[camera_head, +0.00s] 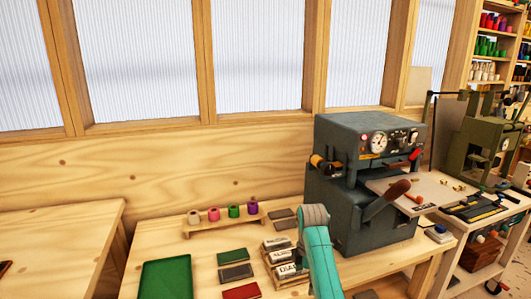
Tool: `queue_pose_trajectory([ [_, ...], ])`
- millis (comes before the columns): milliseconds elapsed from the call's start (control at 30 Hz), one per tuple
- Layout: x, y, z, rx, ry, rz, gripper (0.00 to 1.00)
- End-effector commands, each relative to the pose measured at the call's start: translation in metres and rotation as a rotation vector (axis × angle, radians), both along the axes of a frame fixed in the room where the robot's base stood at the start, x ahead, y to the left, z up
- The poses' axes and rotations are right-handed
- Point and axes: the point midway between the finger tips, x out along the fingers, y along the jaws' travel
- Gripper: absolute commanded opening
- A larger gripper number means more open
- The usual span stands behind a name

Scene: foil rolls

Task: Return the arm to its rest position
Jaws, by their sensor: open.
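A teal arm link of mine with a grey joint on top (318,250) rises from the bottom edge, in front of the workbench. My gripper is not visible in this view.
A grey press machine (365,180) stands right of my arm. A green tray (166,279) lies at the bench's front left. Green, grey and red blocks (240,291) and lettered white blocks in a wooden holder (279,257) lie nearby. Another table (50,245) is at left.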

Motion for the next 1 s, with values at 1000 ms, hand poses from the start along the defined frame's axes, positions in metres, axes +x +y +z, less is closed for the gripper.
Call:
queue_pose_trajectory([
  [1000,-0.109,-0.023,-0.213,0.093,-0.297,-0.448,0.87],
])
